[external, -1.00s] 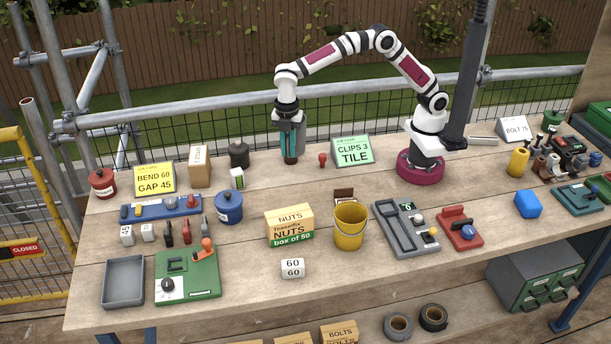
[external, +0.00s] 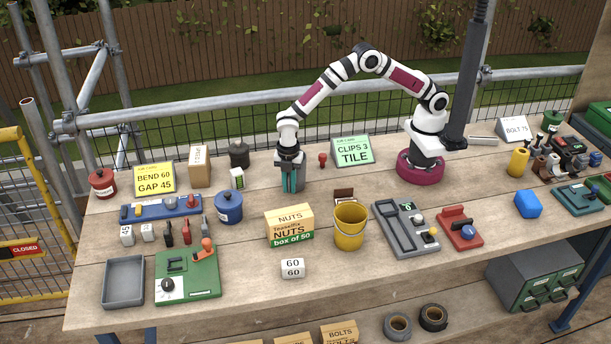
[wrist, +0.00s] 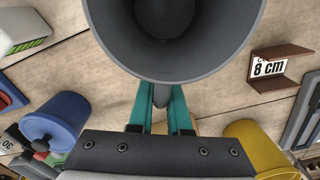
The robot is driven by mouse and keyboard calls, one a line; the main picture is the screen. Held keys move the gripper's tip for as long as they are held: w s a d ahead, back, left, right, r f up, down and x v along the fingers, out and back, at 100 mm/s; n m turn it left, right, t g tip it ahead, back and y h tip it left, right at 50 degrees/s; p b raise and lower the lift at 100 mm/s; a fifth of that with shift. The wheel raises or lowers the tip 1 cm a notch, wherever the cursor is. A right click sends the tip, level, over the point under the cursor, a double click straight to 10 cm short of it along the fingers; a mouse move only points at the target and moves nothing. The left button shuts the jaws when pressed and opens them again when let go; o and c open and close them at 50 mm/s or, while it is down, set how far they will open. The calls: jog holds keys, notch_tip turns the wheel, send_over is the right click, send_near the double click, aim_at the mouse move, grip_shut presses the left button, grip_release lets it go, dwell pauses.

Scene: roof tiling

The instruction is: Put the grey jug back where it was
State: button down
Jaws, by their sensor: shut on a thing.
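The grey jug (wrist: 112,40) fills the top of the wrist view, its round open mouth facing the camera. My gripper (external: 293,188) has its teal fingers shut on the jug's handle, at the near side of the jug; the fingers also show in the wrist view (wrist: 162,105). In the external view the gripper mostly hides the jug, just behind the nuts box. I cannot tell whether the jug's base touches the table.
The blue pot (external: 229,207) is left of my gripper and the yellow bucket (external: 349,229) is right. The nuts box (external: 289,226) stands in front. A red peg (external: 322,160) and green clips sign (external: 353,151) are behind to the right. A dark canister (external: 239,155) is back left.

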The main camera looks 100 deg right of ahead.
jog(key=shift+f, duration=0.1)
jog(key=c, duration=0.9)
grip_release()
jog(key=shift+o, duration=0.2)
notch_tip(320, 180, up, 12)
jog(key=shift+r, duration=0.2)
jog(key=s+d+r+m, duration=0.1)
jog(key=s+r+m, duration=0.55)
jog(key=s, duration=0.45)
jog(key=s+m+y, duration=0.1)
jog(key=s+m, duration=1.1)
jog(key=s, duration=1.2)
jog(key=shift+d+f+y, duration=0.25)
jog(key=shift+y, duration=0.15)
